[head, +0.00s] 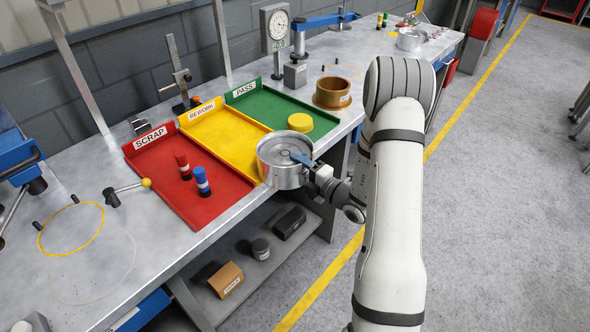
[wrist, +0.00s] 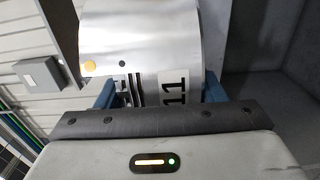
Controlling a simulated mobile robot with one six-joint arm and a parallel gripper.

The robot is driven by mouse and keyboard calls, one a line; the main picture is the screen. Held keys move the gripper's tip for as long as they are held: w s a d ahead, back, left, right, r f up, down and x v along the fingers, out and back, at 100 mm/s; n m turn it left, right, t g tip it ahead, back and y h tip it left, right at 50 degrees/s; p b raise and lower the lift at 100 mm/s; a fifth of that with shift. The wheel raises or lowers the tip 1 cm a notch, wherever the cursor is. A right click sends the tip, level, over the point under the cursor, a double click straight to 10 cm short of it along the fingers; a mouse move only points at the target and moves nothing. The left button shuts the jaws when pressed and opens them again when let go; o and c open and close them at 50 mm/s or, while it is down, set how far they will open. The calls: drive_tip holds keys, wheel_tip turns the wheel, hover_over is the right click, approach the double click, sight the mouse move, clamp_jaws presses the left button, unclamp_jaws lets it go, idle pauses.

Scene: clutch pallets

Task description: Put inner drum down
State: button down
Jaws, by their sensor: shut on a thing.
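The inner drum, a silver metal cylinder (head: 275,172), is at the bench's front edge, in front of the lower end of the yellow REWORK tray (head: 222,130). My gripper (head: 298,158) is shut on it, its blue fingers gripping the drum from the right. In the wrist view the drum's side (wrist: 140,45) fills the space between the blue fingers (wrist: 158,92), with a label reading 11 and a yellow dot. The drum looks about upright. Whether it touches the tray or hangs above it, I cannot tell.
The red SCRAP tray (head: 160,180) holds a red and a blue cylinder. The green PASS tray (head: 265,98) holds a yellow disc (head: 313,121). A brass ring (head: 332,93) stands right of it. The bench at left has a yellow circle (head: 60,245) and free room.

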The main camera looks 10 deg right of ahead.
drive_tip(key=c, duration=0.8)
unclamp_jaws()
drive_tip(key=shift+f, duration=0.1)
drive_tip(key=o, duration=0.3)
drive_tip(key=shift+s, duration=0.15)
drive_tip(key=shift+o, duration=0.7)
